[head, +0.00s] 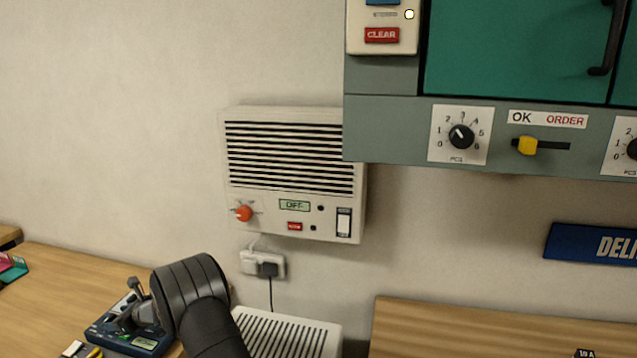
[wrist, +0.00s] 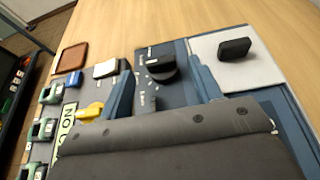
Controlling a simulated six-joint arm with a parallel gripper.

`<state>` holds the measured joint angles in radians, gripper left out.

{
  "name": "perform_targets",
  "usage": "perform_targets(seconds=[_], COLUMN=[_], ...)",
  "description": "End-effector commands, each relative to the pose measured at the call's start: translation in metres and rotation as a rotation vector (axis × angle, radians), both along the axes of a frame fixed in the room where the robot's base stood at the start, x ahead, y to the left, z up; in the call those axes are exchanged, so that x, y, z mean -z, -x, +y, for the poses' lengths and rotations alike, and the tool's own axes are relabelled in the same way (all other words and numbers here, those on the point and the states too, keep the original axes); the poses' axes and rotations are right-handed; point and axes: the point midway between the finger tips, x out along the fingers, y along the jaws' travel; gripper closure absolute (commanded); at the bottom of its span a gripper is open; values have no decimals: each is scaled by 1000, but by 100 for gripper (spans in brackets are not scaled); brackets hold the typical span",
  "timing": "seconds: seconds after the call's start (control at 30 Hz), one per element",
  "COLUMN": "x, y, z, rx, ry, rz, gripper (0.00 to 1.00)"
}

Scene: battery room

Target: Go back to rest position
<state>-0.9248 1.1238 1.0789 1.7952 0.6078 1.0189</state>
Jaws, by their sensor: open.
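In the wrist view my gripper (wrist: 156,58) is open, with its two blue-grey fingers apart. A black knob (wrist: 162,70) on a dark blue panel shows between them, with nothing visibly held. I cannot tell whether the fingers touch the panel. In the head view my dark arm comes up from the bottom edge and bends over the left table. Its end is low over a blue device (head: 122,336) with a small display. The arm partly hides that device.
A vented wall unit (head: 290,160) with a red knob hangs behind the arm. A socket (head: 262,264) with a plugged cable is below it. A green-doored cabinet (head: 395,128) overhangs at the upper right. A slotted white box (head: 290,335) stands beside the arm. Another wooden surface (head: 480,330) lies right.

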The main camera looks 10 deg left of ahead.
Motion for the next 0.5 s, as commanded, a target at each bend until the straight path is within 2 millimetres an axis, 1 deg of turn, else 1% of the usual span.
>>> perform_targets(seconds=[0.1, 0.2, 0.5], x=[5, 8, 9], y=[0, 0, 0], z=[12, 18, 21], rx=[0, 1, 0], ry=[0, 1, 0], rz=[-1, 0, 0], gripper=[41, 41, 41])
